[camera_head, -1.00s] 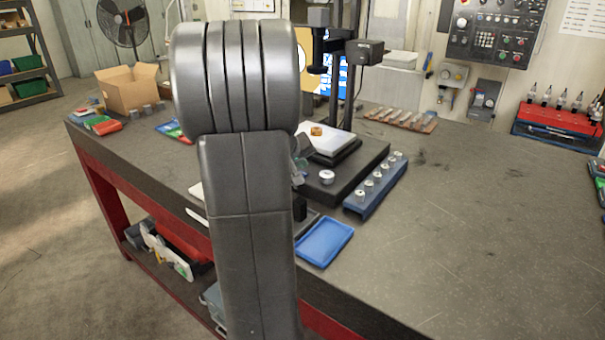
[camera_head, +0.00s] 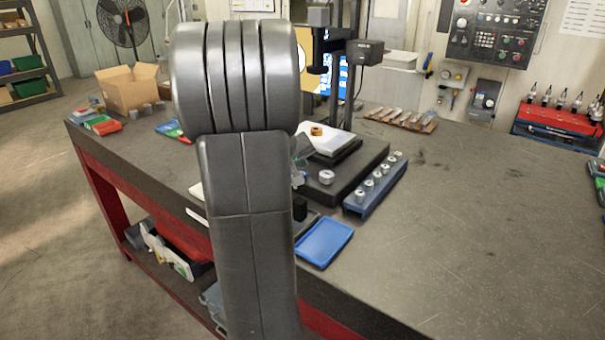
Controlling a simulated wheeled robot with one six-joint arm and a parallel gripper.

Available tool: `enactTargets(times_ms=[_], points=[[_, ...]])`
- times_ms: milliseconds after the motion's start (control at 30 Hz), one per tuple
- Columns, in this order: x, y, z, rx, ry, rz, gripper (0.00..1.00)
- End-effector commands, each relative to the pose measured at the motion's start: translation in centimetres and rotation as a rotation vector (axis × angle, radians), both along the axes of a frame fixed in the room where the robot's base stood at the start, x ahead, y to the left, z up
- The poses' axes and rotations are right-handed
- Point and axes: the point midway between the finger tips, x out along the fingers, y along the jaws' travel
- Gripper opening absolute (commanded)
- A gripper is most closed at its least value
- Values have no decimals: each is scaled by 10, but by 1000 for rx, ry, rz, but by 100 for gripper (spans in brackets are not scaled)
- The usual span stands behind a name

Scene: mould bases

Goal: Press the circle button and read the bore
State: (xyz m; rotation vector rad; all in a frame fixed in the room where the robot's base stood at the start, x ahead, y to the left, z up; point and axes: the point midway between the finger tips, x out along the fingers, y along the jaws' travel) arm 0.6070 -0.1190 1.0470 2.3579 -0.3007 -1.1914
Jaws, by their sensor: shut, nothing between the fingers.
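A measuring stand with a dark upright column (camera_head: 350,70) and a black base (camera_head: 362,170) stands on the bench. A copper-coloured ring (camera_head: 316,131) sits on the white plate (camera_head: 328,143) of the stand. A metal ring (camera_head: 326,177) sits at the base's front. Behind the column is a screen (camera_head: 338,84) with blue and orange areas, partly covered by the stand and my arm. No circle button can be made out clearly. My arm (camera_head: 247,230) fills the left centre. It hides my gripper; only a small grey part shows at its right edge, too unclear to identify.
A blue rack (camera_head: 377,190) with several metal rings stands right of the base. A blue tray (camera_head: 324,243) lies at the bench's front edge. A cardboard box (camera_head: 132,90) stands at the back left.

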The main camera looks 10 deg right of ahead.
Motion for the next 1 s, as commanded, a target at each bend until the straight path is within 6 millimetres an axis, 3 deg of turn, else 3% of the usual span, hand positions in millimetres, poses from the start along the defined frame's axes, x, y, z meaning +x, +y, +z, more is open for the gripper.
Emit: enactTargets(times_ms=[1000], points=[[0, 0, -11, 0, 0, 0, 0]])
